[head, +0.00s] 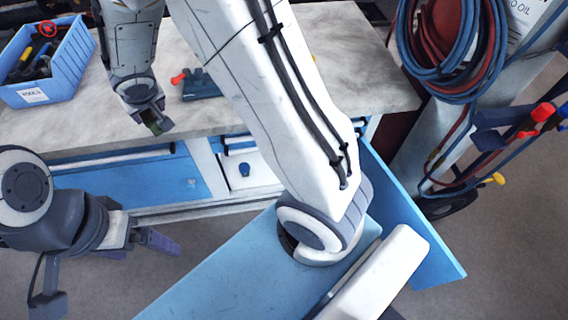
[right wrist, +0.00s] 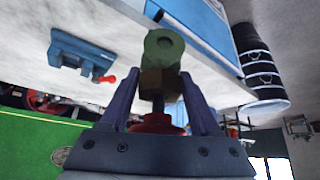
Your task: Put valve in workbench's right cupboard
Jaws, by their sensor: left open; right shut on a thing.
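The valve (right wrist: 162,62), with a green round end, a brass-coloured body and a red handwheel, is between the fingers of my right gripper (right wrist: 160,105), which is shut on it. In the head view the right gripper (head: 148,114) is above the workbench top (head: 360,75), near its front edge, with only a little of the valve visible. At the workbench's right end, a blue panel (head: 415,225) stands out like an open cupboard door; my right arm hides the cupboard's inside. My left gripper (head: 155,243) is open and empty in front of the bench.
A blue tool crate (head: 65,70) stands at the bench's left. A blue vise (head: 202,85) with a red handle is beside the right gripper. Another light blue panel (head: 225,275) juts towards me. Coiled hoses (head: 455,50) and a cylinder cart are at right.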

